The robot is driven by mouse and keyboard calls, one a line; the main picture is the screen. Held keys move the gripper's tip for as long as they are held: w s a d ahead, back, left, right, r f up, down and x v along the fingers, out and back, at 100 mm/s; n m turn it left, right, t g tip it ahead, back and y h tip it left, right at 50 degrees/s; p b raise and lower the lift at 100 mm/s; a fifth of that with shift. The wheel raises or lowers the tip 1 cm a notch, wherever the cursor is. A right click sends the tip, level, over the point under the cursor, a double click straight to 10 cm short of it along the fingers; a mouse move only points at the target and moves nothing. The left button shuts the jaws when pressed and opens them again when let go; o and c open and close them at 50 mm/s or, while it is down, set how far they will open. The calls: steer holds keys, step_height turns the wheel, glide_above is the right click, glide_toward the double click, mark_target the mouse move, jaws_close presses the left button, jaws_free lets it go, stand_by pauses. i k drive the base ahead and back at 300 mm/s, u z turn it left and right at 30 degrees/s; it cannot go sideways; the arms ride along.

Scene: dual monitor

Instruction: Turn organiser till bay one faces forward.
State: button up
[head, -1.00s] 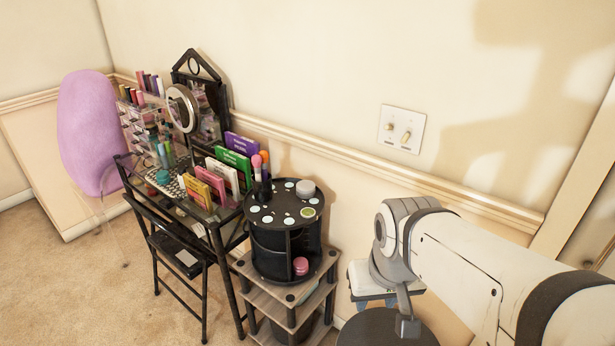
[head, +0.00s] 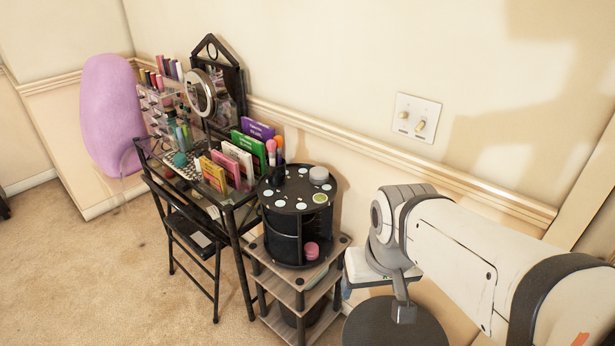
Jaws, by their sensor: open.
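The organiser (head: 283,222) is a black round carousel with a spotted disc top, standing upright on a small wooden shelf stand (head: 327,257). A pink round jar (head: 312,251) sits in its lower open bay on the right side. On its top are a pale round jar (head: 319,175), a green-topped round item (head: 320,198) and dark upright tools with pink and orange heads (head: 274,155). I cannot read any bay number. My arm comes in from the right, apart from the organiser in the picture; my gripper does not show.
A glass-topped black vanity desk (head: 228,203) with coloured boxes, a ring mirror and cosmetics stands left of the organiser. A black folding chair (head: 206,260) is before it. A white object (head: 362,268) stands right of the stand. The wall is close behind; carpet is open at front left.

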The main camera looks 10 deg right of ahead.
mark_target(297, 213)
steer(key=z, duration=0.05)
steer(key=k, duration=0.55)
steer(key=u, duration=1.15)
steer(key=k, duration=1.1)
steer(key=z, duration=1.1)
steer(key=i, duration=1.45)
steer(key=z, duration=0.05)
